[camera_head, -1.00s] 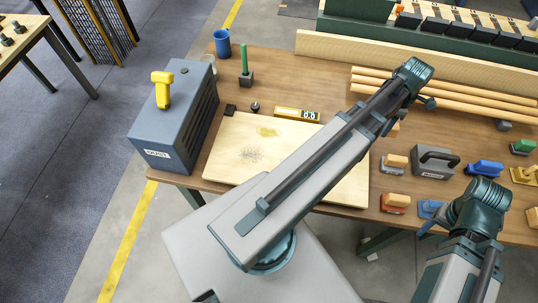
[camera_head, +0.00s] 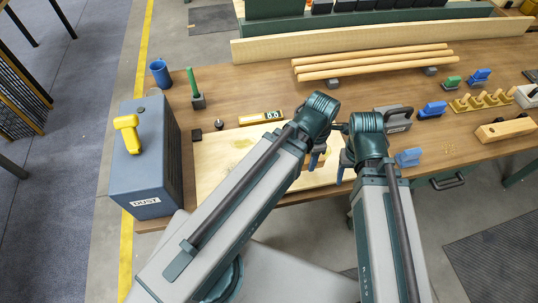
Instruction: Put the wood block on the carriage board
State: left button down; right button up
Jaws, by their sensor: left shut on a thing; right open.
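The pale wide board (camera_head: 215,170), which I take to be the carriage board, lies flat on the brown workbench, with smudged marks on its surface. My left gripper (camera_head: 317,160) points down over the right part of this board and is shut on a small brownish piece, apparently the wood block. The arm hides most of that piece, and I cannot tell whether it touches the board. My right gripper (camera_head: 344,168) is open just to the right, close beside the left one, near the board's right end.
A grey dust box (camera_head: 150,180) with a yellow handle stands at the left. A blue cup (camera_head: 160,73), a yellow level (camera_head: 261,118) and wooden rods (camera_head: 375,61) lie further back. Blue and green blocks and a peg rack (camera_head: 483,103) stand at the right.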

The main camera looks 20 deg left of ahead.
pick_arm(q)
jog(key=w+a, duration=0.3)
jog(key=w, duration=0.1)
jog(key=w+a+f+b, duration=0.1)
jog(key=w+a, duration=0.2)
jog(key=w, duration=0.1)
jog(key=w+a, duration=0.3)
jog(key=w, duration=0.1)
jog(key=shift+a+f, duration=0.1)
jog(key=shift+f, duration=0.1)
jog(key=f+b, duration=0.3)
jog(key=b, duration=0.1)
jog(key=shift+w+a+f, duration=0.25)
jog(key=shift+f, duration=0.1)
jog(key=shift+f, duration=0.1)
jog(key=shift+c, duration=2.2)
grip_release()
